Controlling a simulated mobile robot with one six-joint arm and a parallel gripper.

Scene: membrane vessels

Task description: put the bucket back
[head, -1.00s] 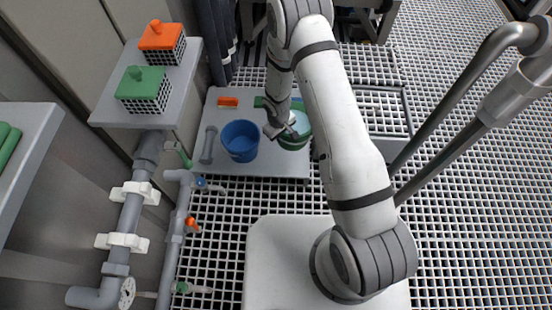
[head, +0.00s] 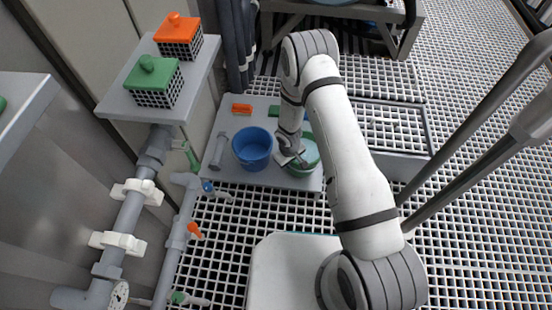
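A green bucket (head: 309,158) is at the right front of the grey tray (head: 232,177). It is upright or nearly so, and my arm hides its left and rear parts. My gripper (head: 291,159) is at the left side of its rim and seems to touch it. The fingers are too small and too covered to show whether they are closed on the rim. I cannot tell whether the bucket rests on the tray or hangs just above it. A blue bucket (head: 252,148) stands upright on the tray, left of my gripper and apart from it.
An orange block (head: 241,108) and a green block (head: 274,111) are at the tray's back. A grey cylindrical piece (head: 218,151) lies at its left. A shelf (head: 122,104) with green and orange caged vessels is at the left. Pipes with valves run below it. A metal handrail is at the right.

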